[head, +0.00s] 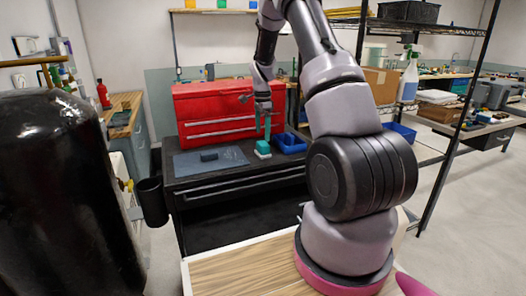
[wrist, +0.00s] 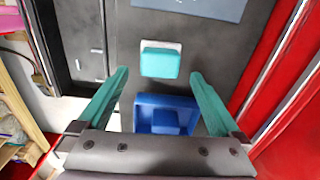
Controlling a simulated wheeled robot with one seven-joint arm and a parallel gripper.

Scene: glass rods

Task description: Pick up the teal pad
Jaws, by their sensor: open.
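The teal pad (wrist: 160,63) is a small rounded block resting on a white base (wrist: 174,45) on the dark bench top. In the head view the teal pad (head: 262,146) sits near the bench's front edge, left of the blue bin. My gripper (wrist: 160,78) has teal fingers spread wide and empty, with the pad ahead of and between the finger lines in the wrist view. In the head view my gripper (head: 263,130) hangs above the pad, pointing down, apparently not touching it.
A blue bin (head: 291,143) stands right of the pad, and it shows nearer my gripper in the wrist view (wrist: 150,103). A red tool chest (head: 215,100) stands behind.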

